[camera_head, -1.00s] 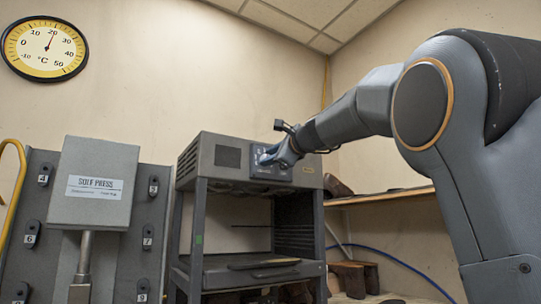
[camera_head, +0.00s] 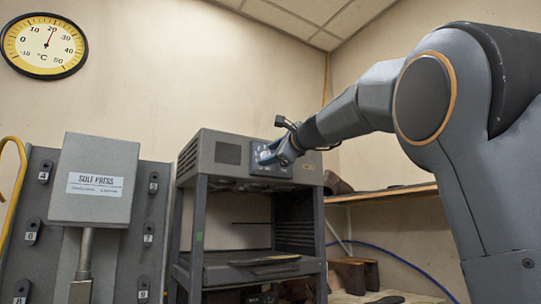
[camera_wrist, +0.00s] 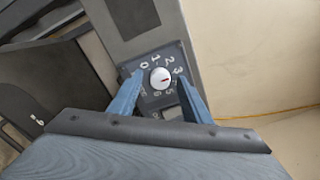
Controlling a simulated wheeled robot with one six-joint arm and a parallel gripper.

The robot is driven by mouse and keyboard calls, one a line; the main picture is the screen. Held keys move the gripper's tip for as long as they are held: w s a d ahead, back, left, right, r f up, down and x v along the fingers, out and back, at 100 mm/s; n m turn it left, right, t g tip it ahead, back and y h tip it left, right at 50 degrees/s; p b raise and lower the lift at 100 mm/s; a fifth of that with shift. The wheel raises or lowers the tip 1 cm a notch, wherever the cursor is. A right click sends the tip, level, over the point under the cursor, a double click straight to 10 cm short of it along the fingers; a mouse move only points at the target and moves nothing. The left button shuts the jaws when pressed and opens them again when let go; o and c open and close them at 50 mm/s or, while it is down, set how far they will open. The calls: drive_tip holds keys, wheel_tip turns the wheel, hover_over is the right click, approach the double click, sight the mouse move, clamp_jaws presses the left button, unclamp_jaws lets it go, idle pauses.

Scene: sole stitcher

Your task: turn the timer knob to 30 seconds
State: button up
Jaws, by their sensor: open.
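The digits 0, 1, 2 and 3 run over the top, and some lower digits are partly hidden by my fingers. My gripper (camera_wrist: 160,75) is open, with one blue finger on each side of the knob, not visibly touching it. In the head view my gripper (camera_head: 272,154) is at the dark panel on the grey machine's front (camera_head: 228,172); the knob cannot be made out there.
The grey sole press (camera_head: 93,205) stands left of the machine, before a board with numbered hooks. A wooden shelf (camera_head: 385,193) is at the right, with a blue hose below it. The wall right of the panel is clear.

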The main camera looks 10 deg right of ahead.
drive_tip(key=b+v, duration=0.3)
drive_tip(key=v, duration=0.4)
drive_tip(key=shift+s, duration=0.3)
drive_tip(key=shift+d, duration=0.1)
wheel_tip(320, 180, down, 45)
drive_tip(key=a+n+g+h+b, duration=0.1)
drive_tip(key=n+g+h+b, duration=0.15)
drive_tip(key=n+g, duration=0.55)
drive_tip(key=s+f+n+g+h, duration=0.1)
drive_tip(key=s+f+n+g, duration=0.3)
drive_tip(key=s+f, duration=1)
drive_tip(key=s+a+f+n+g+h+b, duration=0.1)
drive_tip(key=s+f+n+g+h, duration=0.1)
drive_tip(key=s+f+n, duration=0.6)
drive_tip(key=s+f+g, duration=0.1)
drive_tip(key=s+f, duration=0.5)
drive_tip(key=f, duration=0.5)
drive_tip(key=shift+f+g, duration=0.35)
drive_tip(key=shift+g, duration=0.05)
